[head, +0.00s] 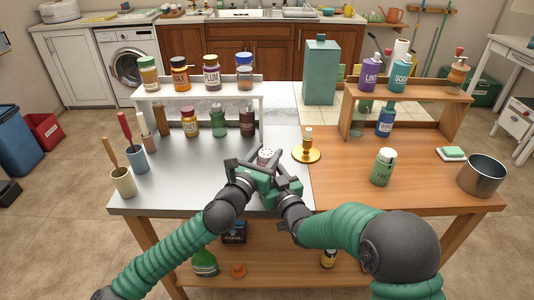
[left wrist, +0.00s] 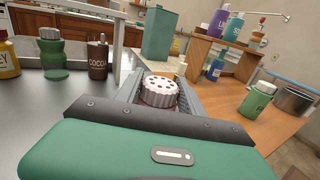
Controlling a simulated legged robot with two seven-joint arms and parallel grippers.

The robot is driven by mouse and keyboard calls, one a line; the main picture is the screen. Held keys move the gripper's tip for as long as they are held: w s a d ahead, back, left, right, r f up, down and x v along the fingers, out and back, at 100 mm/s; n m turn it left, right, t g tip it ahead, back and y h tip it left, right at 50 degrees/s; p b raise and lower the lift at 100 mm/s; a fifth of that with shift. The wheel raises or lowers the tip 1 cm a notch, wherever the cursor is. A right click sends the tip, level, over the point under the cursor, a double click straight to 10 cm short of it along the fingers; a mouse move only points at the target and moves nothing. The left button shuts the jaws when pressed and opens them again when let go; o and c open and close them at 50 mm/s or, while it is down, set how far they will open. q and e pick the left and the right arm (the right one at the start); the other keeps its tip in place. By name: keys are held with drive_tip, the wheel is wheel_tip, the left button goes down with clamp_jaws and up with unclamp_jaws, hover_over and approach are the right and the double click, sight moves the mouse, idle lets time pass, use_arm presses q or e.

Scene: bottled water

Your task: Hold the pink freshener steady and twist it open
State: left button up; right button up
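The pink freshener (head: 265,154) has a white, perforated, ribbed cap and stands upright near the front middle of the worktop. In the left wrist view, its cap (left wrist: 160,90) shows between the two grey fingers of my left gripper (left wrist: 160,98), with a strip of pink below it. My left gripper (head: 261,160) appears shut on the freshener, with a finger on each side. My right gripper (head: 284,186) is close beside it at the lower right, overlapping the left one. Its fingertips are hidden, so I cannot tell whether it touches the freshener.
A gold dish with a small bottle (head: 307,152) stands just right of the grippers. A green jar (head: 382,167) and steel pot (head: 482,175) are farther right. A white shelf (head: 200,92) with jars stands back left, a wooden shelf (head: 410,91) back right. Utensil cups (head: 123,181) stand left.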

use_arm(q)
drive_tip(key=o, duration=0.4)
drive_tip(key=shift+w+f, duration=0.1)
drive_tip(key=shift+s, duration=0.2)
use_arm(e)
drive_tip(key=shift+w, duration=0.1)
use_arm(q)
drive_tip(key=v, duration=1.1)
drive_tip(key=shift+s+a, duration=0.2)
drive_tip(key=shift+a, duration=0.15)
use_arm(e)
drive_tip(key=shift+d, duration=0.1)
drive_tip(key=o, duration=1.3)
drive_tip(key=shift+o, duration=0.2)
